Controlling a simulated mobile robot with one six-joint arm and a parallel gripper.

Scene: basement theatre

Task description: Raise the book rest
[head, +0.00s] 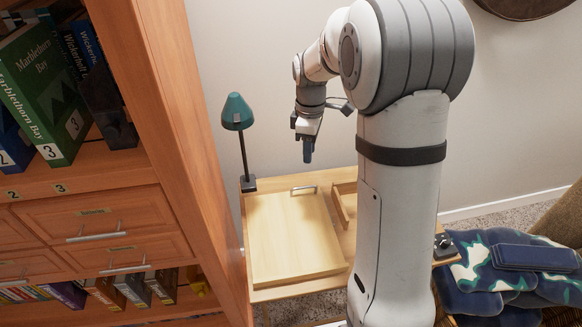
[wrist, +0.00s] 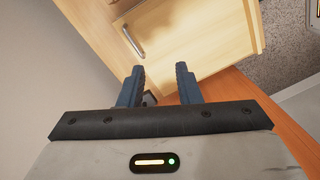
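The book rest (head: 293,240) is a pale wooden board lying flat, or nearly so, on the small wooden desk (head: 345,240). A metal bar handle (head: 304,188) sits at its far edge. In the wrist view the board (wrist: 190,25) and its handle (wrist: 132,42) show beyond the fingers. My gripper (head: 307,158) hangs above the far side of the desk, apart from the handle. In the wrist view its two dark fingers (wrist: 160,84) stand apart with nothing between them, so it is open and empty.
A green desk lamp (head: 238,112) stands at the desk's back left corner. A tall bookcase (head: 185,130) with books and drawers is close on the left. A wooden ledge piece (head: 340,206) is right of the board. Blue patterned fabric (head: 510,270) lies at the right.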

